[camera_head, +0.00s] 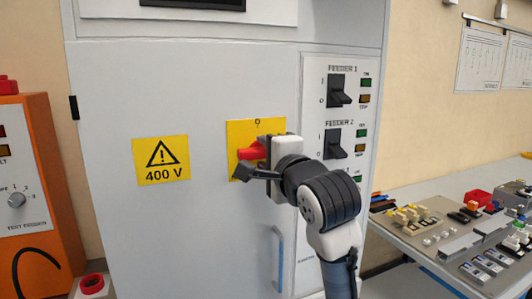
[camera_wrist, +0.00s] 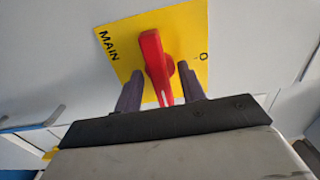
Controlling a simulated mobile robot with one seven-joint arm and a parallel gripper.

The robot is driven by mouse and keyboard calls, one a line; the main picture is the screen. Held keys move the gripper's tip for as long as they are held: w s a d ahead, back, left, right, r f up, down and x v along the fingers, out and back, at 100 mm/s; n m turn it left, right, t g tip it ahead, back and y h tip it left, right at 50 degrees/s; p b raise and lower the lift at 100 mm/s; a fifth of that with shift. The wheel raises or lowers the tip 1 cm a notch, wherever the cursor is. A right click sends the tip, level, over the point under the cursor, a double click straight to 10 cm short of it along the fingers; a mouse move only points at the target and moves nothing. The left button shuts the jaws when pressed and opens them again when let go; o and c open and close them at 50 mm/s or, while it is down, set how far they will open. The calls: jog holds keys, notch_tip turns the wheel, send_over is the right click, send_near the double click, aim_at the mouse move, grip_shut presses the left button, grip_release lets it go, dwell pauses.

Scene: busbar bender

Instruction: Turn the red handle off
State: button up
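The red handle (camera_head: 252,152) sits on a yellow plate (camera_head: 239,132) on the grey cabinet door. In the head view it lies roughly level, across from the "O" mark at the plate's top. In the wrist view the red handle (camera_wrist: 155,62) stands over its round red hub, with "MAIN" on the plate's left and "O" on its right. My gripper (camera_wrist: 160,88) is open, one dark finger on each side of the handle's near end. Gaps show between the fingers and the handle. In the head view my gripper (camera_head: 256,170) hides part of the plate and handle.
A yellow 400 V sign (camera_head: 161,160) is left of the plate. A blue door handle (camera_head: 278,258) is below. Black feeder switches (camera_head: 338,91) are to the right. An orange tester (camera_head: 40,190) stands at left, and a cluttered bench (camera_head: 450,235) at right.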

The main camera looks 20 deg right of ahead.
grip_shut()
jog(key=shift+n, duration=0.4)
jog(key=shift+n+b, duration=1.2)
jog(key=shift+n, duration=7.3)
